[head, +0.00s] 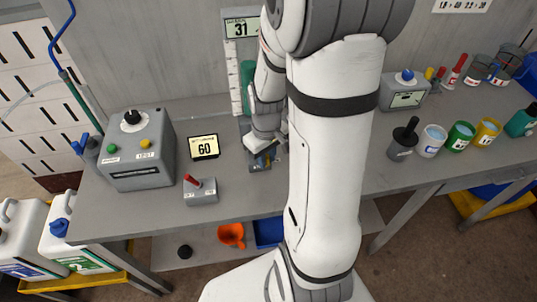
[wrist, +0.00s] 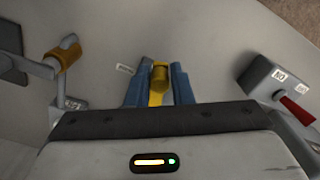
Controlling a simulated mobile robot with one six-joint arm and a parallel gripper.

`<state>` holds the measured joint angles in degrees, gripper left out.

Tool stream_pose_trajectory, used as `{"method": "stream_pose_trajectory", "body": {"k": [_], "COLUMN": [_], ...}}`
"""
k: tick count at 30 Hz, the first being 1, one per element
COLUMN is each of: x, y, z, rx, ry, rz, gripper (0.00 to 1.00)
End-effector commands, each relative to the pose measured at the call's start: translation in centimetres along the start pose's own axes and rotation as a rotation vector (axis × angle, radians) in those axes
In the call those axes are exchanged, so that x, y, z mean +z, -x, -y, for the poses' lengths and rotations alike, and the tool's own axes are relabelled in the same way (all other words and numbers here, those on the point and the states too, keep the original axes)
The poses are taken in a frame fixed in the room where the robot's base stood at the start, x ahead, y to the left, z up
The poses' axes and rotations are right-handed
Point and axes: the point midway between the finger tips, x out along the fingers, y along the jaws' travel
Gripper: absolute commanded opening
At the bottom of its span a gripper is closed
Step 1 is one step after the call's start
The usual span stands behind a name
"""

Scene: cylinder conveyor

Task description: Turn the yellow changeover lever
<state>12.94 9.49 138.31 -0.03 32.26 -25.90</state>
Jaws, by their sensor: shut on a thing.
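The yellow changeover lever (wrist: 158,82) shows in the middle of the wrist view, upright between the two blue fingers of my gripper (wrist: 158,92). The fingers are shut on it, one on each side. The lever's base is hidden behind my gripper's body. In the head view my gripper (head: 263,162) is low at the bench, just right of the small display reading 60. My arm and gripper hide most of the lever there.
A grey box with a red lever (head: 195,183) stands left of my gripper; it also shows in the wrist view (wrist: 297,108). A grey fitting with a yellow sleeve (wrist: 65,55) is close by. A display (head: 204,147) and grey control box (head: 138,150) stand left; several cans stand right.

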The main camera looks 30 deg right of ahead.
Motion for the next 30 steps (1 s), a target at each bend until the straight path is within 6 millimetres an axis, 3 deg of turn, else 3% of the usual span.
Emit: {"method": "stream_pose_trajectory", "body": {"k": [15,16,30], "x": [-0.6,-0.6,-0.5], "y": [0.0,0.0,0.0], "z": [1.1,1.1,1.0], "rx": [0.001,0.001,0.000], "ry": [0.003,0.002,0.000], "rz": [-0.003,-0.003,-0.001], "gripper": [0.15,0.25,0.63]}}
